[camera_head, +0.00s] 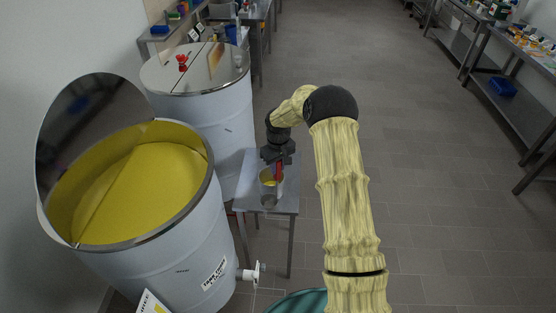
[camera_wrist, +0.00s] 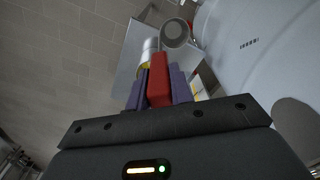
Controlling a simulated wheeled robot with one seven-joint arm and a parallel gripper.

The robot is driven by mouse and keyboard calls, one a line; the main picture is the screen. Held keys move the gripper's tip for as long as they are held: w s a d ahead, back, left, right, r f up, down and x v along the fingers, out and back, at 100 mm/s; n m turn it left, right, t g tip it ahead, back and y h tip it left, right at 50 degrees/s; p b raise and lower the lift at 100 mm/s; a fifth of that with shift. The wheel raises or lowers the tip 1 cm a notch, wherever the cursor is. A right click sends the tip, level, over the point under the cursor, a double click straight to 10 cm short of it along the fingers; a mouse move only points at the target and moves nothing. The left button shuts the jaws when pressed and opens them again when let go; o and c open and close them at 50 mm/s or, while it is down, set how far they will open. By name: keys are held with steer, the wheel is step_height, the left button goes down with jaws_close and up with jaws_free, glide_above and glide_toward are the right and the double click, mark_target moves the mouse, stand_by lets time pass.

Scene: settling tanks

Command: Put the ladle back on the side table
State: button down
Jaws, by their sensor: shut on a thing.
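My gripper (camera_head: 278,163) is shut on the red handle of the ladle (camera_head: 279,172), above the small grey side table (camera_head: 289,198). In the wrist view, the red handle (camera_wrist: 158,78) stands between my purple fingers (camera_wrist: 160,92), and the ladle's round grey cup (camera_wrist: 174,33) shows beyond it. The side table (camera_wrist: 128,72) lies behind the ladle in that view. I cannot tell whether the cup touches the tabletop.
A white container with yellow in it (camera_head: 265,183) is on the side table, partly hidden. The open tank of yellow liquid (camera_head: 150,185) and a lidded tank (camera_head: 215,120) stand left. A white tap (camera_head: 252,274) juts out near the table.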

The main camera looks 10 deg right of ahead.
steer(key=s+a+f+m+b, duration=0.1)
steer(key=s+f+m+b, duration=0.3)
steer(key=s+f+b, duration=0.7)
step_height(320, 180, down, 4)
steer(key=shift+s, duration=0.7)
